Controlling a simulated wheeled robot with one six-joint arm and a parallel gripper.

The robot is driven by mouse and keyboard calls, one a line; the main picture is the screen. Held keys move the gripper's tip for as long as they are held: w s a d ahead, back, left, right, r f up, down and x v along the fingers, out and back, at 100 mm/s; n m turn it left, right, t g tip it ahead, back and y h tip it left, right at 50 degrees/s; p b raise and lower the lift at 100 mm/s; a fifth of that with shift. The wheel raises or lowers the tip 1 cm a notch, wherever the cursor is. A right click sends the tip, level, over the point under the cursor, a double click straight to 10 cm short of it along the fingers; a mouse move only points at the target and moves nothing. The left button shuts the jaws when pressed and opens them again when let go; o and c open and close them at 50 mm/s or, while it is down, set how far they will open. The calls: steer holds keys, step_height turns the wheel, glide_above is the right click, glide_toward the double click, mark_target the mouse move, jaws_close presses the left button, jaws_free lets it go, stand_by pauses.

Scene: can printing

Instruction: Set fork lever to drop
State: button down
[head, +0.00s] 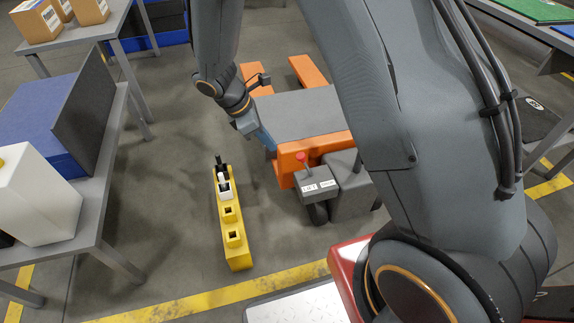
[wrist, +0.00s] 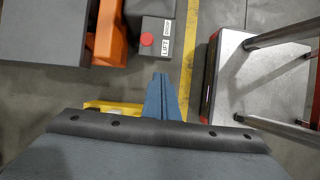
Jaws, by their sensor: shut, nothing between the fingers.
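The fork lever, with a round red knob (head: 301,156), stands on a grey control box (head: 318,190) at the front of an orange pallet truck (head: 315,143). Its stem leans a little to the left in the head view. The box has two white labels. In the wrist view the knob (wrist: 147,40) shows from above beside a label reading LIFT (wrist: 164,38); the other label cannot be read. My gripper (head: 265,138) has blue fingers, shut and empty, left of and behind the knob in the head view. In the wrist view the fingertips (wrist: 161,76) are below the knob, apart from it.
A yellow block with square sockets (head: 232,240) holding a white and black piece stands on the floor to the left. A grey table (head: 105,215) with a blue box and a white container is further left. Floor between table and yellow block is clear.

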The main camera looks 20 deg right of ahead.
steer(key=f, duration=0.1)
steer(key=w+a+f+n, duration=0.1)
steer(key=w+f+n+b, duration=0.1)
steer(key=f, duration=0.1)
steer(key=shift+w+a+h, duration=0.15)
steer(key=shift+a+h, duration=0.1)
steer(key=shift+h, duration=0.05)
steer(key=w+d+f+b, duration=0.1)
steer(key=d+f, duration=0.6)
steer(key=d, duration=0.1)
steer(key=shift+d+f+b, duration=0.25)
steer(key=shift+f+b, duration=0.1)
steer(key=shift+f, duration=0.05)
